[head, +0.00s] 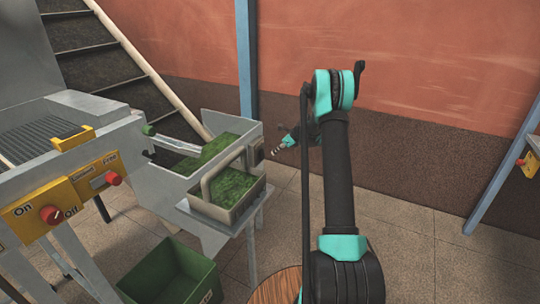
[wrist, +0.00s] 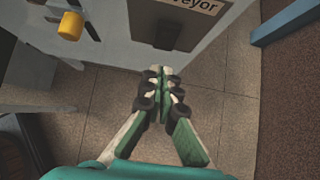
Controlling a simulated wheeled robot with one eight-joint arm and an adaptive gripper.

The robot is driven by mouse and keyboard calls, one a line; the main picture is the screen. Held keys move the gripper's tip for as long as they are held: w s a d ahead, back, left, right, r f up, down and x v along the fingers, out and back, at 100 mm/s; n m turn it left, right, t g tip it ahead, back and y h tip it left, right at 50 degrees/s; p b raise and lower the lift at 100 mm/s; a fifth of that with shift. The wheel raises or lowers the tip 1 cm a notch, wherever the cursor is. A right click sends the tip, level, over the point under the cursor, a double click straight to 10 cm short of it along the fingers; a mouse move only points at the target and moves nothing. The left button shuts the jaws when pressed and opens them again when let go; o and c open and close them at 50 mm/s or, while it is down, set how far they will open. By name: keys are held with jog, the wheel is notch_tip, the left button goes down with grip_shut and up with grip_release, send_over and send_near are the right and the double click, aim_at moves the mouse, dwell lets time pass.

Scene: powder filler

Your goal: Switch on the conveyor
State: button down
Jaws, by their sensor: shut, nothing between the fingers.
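In the head view a small dark patch (head: 257,152) on the machine's right end seems to be the same switch. My gripper (wrist: 163,72) is shut and empty. Its fingertips lie just below the switch in the wrist picture; whether they touch it cannot be told. In the head view my gripper (head: 279,148) is just right of the machine's end. The switch's position is unclear.
A yellow knob (wrist: 70,26) is left of the switch. A handled tray of green material (head: 228,200) stands in front of the machine's end, above a green bin (head: 168,274). Red knobs (head: 51,214) are on yellow panels at left. A blue post (head: 246,60) stands behind.

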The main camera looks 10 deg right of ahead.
aim_at(262, 155)
jog(key=v, duration=0.7)
jog(key=shift+r, duration=0.35)
jog(key=shift+d+f+h, duration=0.25)
jog(key=shift+f+h, duration=0.05)
jog(key=shift+f, duration=0.4)
jog(key=a+r+x, duration=0.1)
jog(key=x, duration=1.2)
jog(key=shift+w+a+r, duration=0.3)
jog(key=shift+w+a, duration=0.05)
jog(key=shift+a, duration=0.05)
